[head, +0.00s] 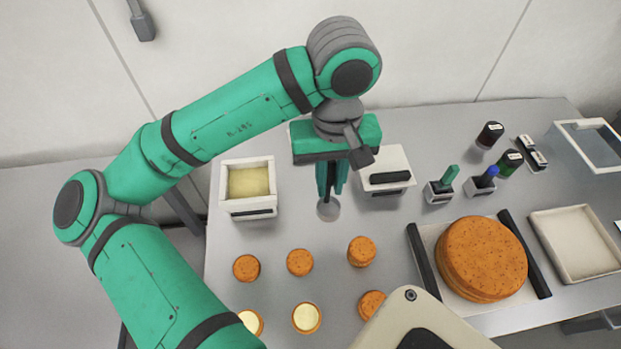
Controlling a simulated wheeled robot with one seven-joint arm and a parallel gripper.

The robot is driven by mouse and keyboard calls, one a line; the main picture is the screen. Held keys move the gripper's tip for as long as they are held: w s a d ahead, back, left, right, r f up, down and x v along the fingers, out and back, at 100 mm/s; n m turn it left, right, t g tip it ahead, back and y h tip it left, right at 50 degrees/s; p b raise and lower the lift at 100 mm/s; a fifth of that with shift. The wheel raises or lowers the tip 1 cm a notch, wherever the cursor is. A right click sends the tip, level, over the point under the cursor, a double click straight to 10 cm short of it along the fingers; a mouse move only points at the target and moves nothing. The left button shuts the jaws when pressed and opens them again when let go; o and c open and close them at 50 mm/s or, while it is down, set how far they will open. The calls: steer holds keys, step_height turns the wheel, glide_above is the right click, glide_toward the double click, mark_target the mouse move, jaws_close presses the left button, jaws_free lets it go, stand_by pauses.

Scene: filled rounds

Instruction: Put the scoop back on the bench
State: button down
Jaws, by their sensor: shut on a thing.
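My gripper (332,178) points down over the bench (290,225), between two white containers. It is shut on the scoop (328,210). The scoop's grey round end shows just below the fingertips; its upper part is hidden by the fingers. I cannot tell whether the scoop touches the bench top or hangs just above it.
A white tub of pale yellow filling (248,182) stands to the left, and a white box with a black bar (386,178) close to the right. Several small orange-brown rounds (300,262) lie in front. A large round cake (482,258) sits at right.

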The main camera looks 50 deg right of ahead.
steer(key=w+d+f, duration=0.5)
steer(key=w+f, duration=0.2)
steer(key=f, duration=0.3)
steer(key=shift+f, duration=0.4)
steer(key=shift+a+f, duration=0.1)
steer(key=shift+f, duration=0.1)
steer(key=c, duration=1.7)
jaws_free()
steer(key=shift+w, duration=0.1)
step_height(320, 180, up, 12)
steer(key=shift+r, duration=0.2)
